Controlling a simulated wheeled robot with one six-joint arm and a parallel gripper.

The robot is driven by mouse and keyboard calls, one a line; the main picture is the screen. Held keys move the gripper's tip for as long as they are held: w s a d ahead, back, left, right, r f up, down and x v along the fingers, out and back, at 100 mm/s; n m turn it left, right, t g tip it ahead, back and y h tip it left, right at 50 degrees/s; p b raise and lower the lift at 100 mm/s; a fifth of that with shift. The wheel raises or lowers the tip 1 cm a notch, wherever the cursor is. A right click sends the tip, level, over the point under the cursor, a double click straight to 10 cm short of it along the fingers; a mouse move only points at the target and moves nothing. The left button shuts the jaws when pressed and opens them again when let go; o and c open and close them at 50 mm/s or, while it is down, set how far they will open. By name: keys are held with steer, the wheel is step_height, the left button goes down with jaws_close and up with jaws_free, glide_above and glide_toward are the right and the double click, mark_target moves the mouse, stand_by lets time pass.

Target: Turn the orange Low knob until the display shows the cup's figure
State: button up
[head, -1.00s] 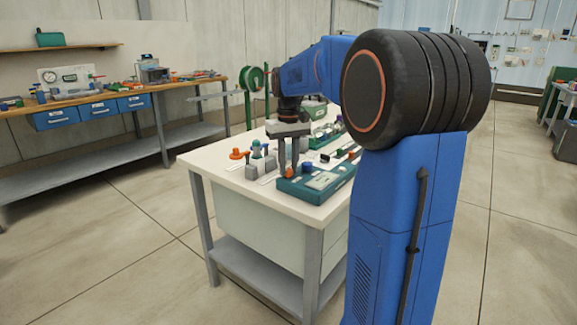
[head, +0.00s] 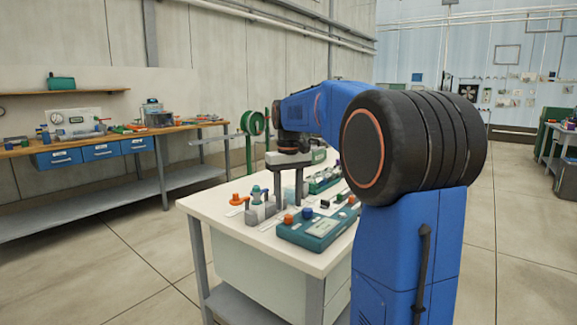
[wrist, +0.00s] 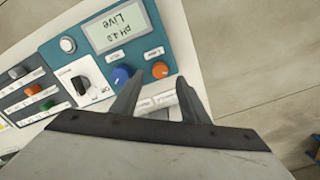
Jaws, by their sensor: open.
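The orange Low knob (head: 288,218) stands on a teal control box (head: 318,236) at the bench's near edge. The display (wrist: 117,27) appears upside down, with "Live" and a pH figure that looks like 4.8. My gripper (head: 288,202) is open and empty, with its fingers apart above and behind the knob. I cannot make out the cup or its figure.
Grey blocks with orange and teal-topped items (head: 257,205) stand left of the box on the white bench (head: 215,207). Floor is clear in front.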

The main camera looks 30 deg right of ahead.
mark_target(289, 216)
step_height(289, 216, up, 13)
stand_by(0.4)
stand_by(0.4)
steer(key=s+a+f+n+t, duration=0.1)
steer(key=s+a+f, duration=0.4)
steer(key=s, duration=0.3)
steer(key=s+a+f+t, duration=0.1)
steer(key=s+a+f, duration=0.4)
steer(key=s+a, duration=0.15)
steer(key=s+a+f+n+t, duration=0.1)
steer(key=s+a+f, duration=0.3)
steer(key=s+f, duration=1.1)
step_height(289, 216, down, 3)
steer(key=shift+s+a+r+t, duration=0.1)
steer(key=shift+s+a+t, duration=0.3)
steer(key=shift+t, duration=0.5)
steer(key=shift+d, duration=0.1)
